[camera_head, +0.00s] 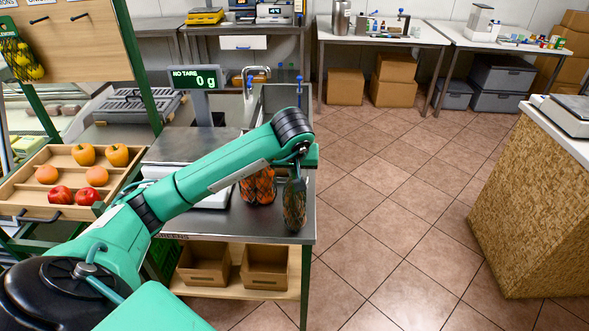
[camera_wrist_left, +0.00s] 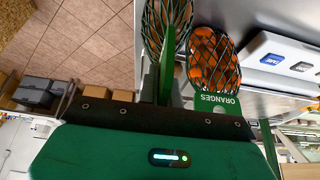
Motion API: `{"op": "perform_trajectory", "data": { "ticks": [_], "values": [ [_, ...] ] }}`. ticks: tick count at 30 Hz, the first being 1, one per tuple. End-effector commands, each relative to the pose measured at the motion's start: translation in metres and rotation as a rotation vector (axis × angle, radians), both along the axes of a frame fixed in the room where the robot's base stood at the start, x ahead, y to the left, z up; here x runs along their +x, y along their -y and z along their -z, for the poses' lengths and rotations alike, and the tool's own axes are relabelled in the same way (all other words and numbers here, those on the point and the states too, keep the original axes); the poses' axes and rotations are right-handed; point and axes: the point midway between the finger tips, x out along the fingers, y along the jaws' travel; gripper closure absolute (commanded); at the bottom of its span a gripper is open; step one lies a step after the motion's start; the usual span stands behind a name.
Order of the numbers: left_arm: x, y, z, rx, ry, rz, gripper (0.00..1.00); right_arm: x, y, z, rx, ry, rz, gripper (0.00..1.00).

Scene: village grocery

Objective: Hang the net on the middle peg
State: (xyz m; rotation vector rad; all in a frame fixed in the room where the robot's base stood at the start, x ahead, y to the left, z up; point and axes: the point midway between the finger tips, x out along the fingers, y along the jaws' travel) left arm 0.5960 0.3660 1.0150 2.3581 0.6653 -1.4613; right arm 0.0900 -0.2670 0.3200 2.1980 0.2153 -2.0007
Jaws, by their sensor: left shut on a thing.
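My left gripper (camera_head: 297,168) is shut on the top of a dark green mesh net (camera_head: 294,205), which hangs upright below it at the steel counter's right edge. I cannot tell whether its bottom touches the counter. The held net (camera_wrist_left: 154,28) also shows in the left wrist view, beside a green finger; its contents are unclear. Two dark pegs stick out of the wooden board at upper left, a left one (camera_head: 39,20) and a right one (camera_head: 79,17). A net of lemons (camera_head: 22,58) hangs at the board's left. My right gripper is not in view.
A scale display (camera_head: 195,77) and a tiered produce tray (camera_head: 20,200) are nearby. Tiled floor to the right is clear.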

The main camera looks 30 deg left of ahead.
Motion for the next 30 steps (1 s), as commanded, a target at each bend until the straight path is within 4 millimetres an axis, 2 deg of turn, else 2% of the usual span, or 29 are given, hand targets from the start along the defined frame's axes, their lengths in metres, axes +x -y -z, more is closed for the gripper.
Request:
{"op": "perform_trajectory", "data": {
  "ticks": [1, 3, 4, 16, 22, 30],
  "values": [
    [0.000, 0.000, 0.001, 0.000, 0.000, 0.000, 0.89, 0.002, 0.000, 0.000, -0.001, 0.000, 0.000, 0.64],
    [0.000, 0.000, 0.000, 0.000, 0.000, 0.000, 0.75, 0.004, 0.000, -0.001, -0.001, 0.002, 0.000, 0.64],
    [0.000, 0.000, 0.000, 0.000, 0.000, 0.000, 0.73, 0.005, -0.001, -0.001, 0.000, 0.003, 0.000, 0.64],
    [-0.001, 0.001, -0.006, 0.001, 0.001, 0.001, 0.73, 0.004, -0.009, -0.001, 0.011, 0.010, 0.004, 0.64],
    [-0.012, 0.008, -0.032, 0.002, 0.006, 0.001, 0.73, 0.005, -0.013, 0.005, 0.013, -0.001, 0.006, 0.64],
    [-0.030, 0.019, -0.076, 0.002, 0.004, 0.001, 0.73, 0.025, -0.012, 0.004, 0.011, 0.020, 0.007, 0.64]
  ]
}}
